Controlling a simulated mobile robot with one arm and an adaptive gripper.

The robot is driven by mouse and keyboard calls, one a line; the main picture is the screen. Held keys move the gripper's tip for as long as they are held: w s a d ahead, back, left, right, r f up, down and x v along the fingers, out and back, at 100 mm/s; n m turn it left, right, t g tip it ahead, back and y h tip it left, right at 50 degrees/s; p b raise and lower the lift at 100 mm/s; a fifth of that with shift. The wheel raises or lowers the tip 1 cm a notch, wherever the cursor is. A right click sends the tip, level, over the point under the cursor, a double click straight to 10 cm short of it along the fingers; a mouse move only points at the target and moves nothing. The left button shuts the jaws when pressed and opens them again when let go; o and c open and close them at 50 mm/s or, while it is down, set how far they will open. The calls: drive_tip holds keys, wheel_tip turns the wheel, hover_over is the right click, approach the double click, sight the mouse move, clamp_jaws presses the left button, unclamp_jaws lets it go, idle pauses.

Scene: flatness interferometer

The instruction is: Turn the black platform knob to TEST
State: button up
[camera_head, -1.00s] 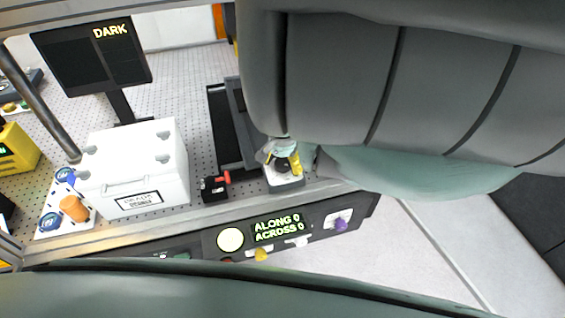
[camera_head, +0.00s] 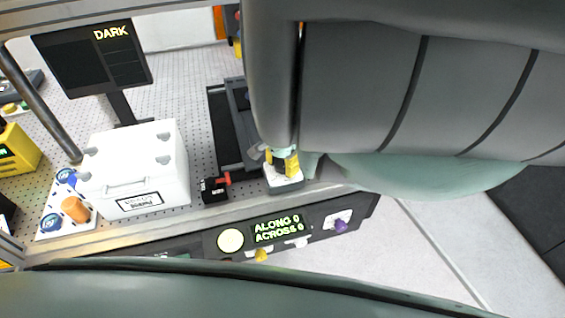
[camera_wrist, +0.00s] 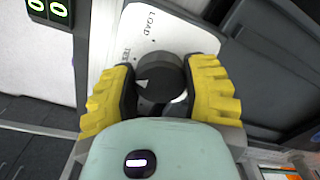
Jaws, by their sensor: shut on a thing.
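The black platform knob (camera_wrist: 168,72) sits on a white plate with the printed words LOAD and TEST, in the wrist view. A white pointer mark on the knob faces left, near and a little below the TEST lettering (camera_wrist: 127,56). My gripper (camera_wrist: 163,80) has its yellow fingers on both sides of the knob and is shut on it. In the head view, my gripper (camera_head: 281,160) is over the small white knob base (camera_head: 287,186) at the bench's front edge. It hides most of the knob there.
A black box with a red lever (camera_head: 214,190) stands just left of the knob base. A white case (camera_head: 135,170) is further left. A front panel (camera_head: 270,232) reads ALONG 0, ACROSS 0. The monitor (camera_head: 95,58) reads DARK.

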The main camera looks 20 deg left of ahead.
sight(283, 163)
drive_tip(key=o, duration=1.2)
drive_tip(key=shift+r, duration=0.15)
drive_tip(key=shift+w+a+r, duration=0.1)
drive_tip(key=shift+a+r, duration=0.05)
drive_tip(key=shift+r, duration=5.7)
